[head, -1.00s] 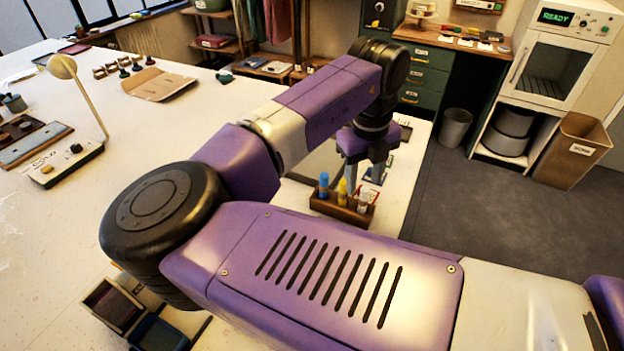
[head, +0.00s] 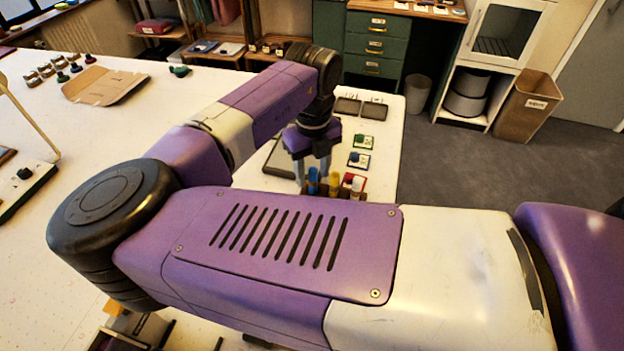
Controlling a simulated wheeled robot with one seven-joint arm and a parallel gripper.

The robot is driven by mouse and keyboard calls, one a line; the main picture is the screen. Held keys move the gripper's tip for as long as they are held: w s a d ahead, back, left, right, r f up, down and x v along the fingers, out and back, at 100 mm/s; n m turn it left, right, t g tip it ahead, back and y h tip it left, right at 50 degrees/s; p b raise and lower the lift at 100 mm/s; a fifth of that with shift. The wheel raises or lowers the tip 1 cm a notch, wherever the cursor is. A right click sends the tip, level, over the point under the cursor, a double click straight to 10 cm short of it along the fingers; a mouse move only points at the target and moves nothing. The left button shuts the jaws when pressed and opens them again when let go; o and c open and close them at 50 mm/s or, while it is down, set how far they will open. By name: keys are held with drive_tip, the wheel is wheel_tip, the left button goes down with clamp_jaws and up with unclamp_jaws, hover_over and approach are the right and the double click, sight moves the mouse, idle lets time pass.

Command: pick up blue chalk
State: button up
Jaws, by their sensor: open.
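A blue stick (head: 312,181), seemingly the blue chalk, stands upright in a wooden holder (head: 321,192). It is at the left end of a row with a yellow stick (head: 334,183) and a whitish stick (head: 356,188). My gripper (head: 311,174) points down at the holder's left end, with its fingers apart and nothing visibly gripped. The blue stick shows between the two fingers in the picture; whether they touch it or stand behind it I cannot tell. My own arm hides the holder's lower part.
Small cards bearing a green piece (head: 363,141) and a blue piece (head: 358,159) lie behind the holder, close to the table's right edge. A dark tray (head: 280,158) lies left of my gripper. A folded brown card (head: 104,87) lies far left. Much of the white table is clear.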

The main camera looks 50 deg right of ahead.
sight(313, 185)
drive_tip(key=shift+f, duration=1.3)
clamp_jaws()
drive_tip(key=shift+r, duration=0.1)
